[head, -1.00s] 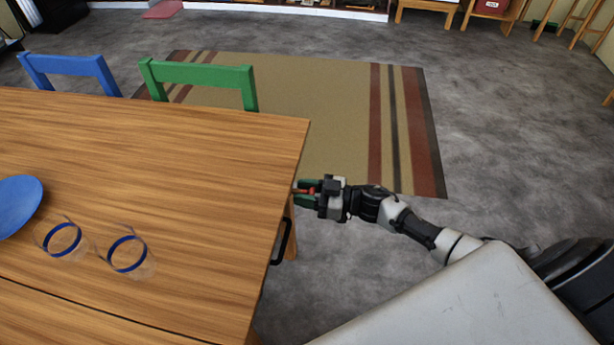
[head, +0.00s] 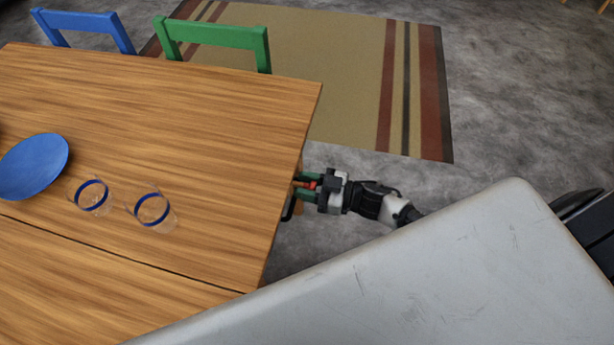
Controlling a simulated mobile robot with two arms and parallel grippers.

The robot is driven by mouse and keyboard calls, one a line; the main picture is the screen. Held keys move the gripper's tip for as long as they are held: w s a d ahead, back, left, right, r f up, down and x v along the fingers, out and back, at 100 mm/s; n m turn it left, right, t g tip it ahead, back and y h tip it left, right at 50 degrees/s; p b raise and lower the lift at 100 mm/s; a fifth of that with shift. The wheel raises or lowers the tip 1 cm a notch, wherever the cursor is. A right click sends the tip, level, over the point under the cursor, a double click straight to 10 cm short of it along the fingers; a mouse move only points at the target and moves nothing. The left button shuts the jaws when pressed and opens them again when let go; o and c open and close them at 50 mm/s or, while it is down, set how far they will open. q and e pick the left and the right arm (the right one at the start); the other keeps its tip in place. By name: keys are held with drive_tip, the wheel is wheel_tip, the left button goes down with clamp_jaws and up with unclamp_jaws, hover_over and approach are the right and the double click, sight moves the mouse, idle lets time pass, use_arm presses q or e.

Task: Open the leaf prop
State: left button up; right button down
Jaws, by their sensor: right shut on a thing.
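The wooden table (head: 190,95) fills the left of the head view. A black handle (head: 287,209) shows at its right edge, just below the top; I take it as part of the leaf prop, whose remainder is hidden under the table. My right gripper (head: 299,187) is at that edge, its green fingers pointing left at the handle's upper end. It is shut on the handle, though the table edge and fingers hide the exact contact. A small red part shows between the fingers. My left gripper is out of view.
A blue plate (head: 34,165) and two clear glasses with blue bands (head: 91,197) (head: 152,209) stand on the table. A green chair (head: 213,31) and a blue chair (head: 83,20) are at its far side. A striped rug (head: 330,75) lies behind; grey floor is open at right.

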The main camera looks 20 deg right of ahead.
drive_tip(key=shift+s+a+f, duration=0.1)
drive_tip(key=shift+s+a, duration=0.1)
drive_tip(key=c, duration=1.1)
unclamp_jaws()
drive_tip(key=o, duration=0.3)
drive_tip(key=shift+o, duration=0.2)
drive_tip(key=v, duration=1.1)
drive_tip(key=shift+b, duration=0.35)
